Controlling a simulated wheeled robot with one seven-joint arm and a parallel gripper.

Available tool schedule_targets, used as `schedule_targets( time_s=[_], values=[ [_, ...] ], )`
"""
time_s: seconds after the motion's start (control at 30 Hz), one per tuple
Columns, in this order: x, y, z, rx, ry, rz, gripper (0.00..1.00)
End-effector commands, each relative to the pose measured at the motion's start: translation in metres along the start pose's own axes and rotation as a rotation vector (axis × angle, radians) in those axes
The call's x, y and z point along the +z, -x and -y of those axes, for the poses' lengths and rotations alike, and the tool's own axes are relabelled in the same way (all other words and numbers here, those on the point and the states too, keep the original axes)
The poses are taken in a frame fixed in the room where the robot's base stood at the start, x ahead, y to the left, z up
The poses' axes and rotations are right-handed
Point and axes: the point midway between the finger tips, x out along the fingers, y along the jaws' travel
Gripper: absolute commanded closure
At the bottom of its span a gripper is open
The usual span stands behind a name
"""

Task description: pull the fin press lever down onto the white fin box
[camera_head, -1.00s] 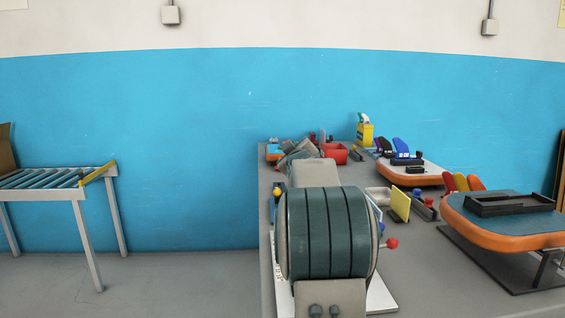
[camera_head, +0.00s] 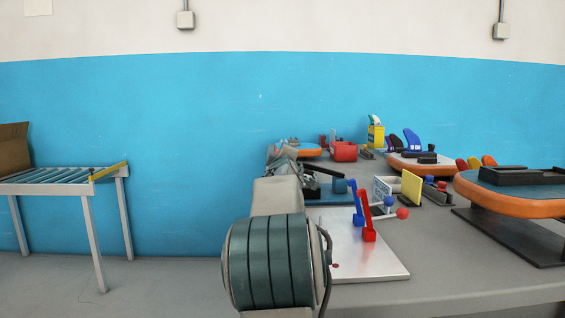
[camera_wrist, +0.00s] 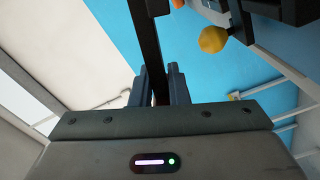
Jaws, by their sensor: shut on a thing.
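In the wrist view, my gripper (camera_wrist: 161,80) has its two blue-grey fingers closed around a long dark bar (camera_wrist: 147,40), which I take for the fin press lever. The bar runs up and out of the top of that view. In the head view, my gripper (camera_head: 303,167) is beyond my arm, beside a dark sloping bar (camera_head: 326,171) that looks like the same lever. My arm hides much of the press and the near left of the bench. I cannot pick out the white fin box with certainty in either view.
A pale plate (camera_head: 375,262) carries a blue lever (camera_head: 356,203) and a red lever (camera_head: 368,220). A yellow panel (camera_head: 411,188) and a red ball knob (camera_head: 402,213) stand behind. Orange-edged boards (camera_head: 515,200) are at right. A yellow ball (camera_wrist: 213,39) is near my fingers.

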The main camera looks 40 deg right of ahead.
Motion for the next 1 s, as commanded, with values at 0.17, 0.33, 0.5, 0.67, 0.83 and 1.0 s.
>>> schedule_targets(
  time_s=[0.17,0.33,0.5,0.67,0.83,1.0],
  values=[
    [-0.006,0.0,0.006,-0.006,-0.008,-0.01,1.0],
    [-0.007,0.0,0.007,-0.008,-0.009,-0.011,1.0],
    [-0.008,0.0,0.007,-0.009,-0.009,-0.012,0.71],
    [-0.003,-0.001,0.005,-0.005,-0.006,-0.005,0.65],
    [0.002,-0.001,0.002,-0.002,-0.005,0.003,0.65],
    [0.003,0.0,0.002,-0.001,-0.004,0.004,0.65]
  ],
)
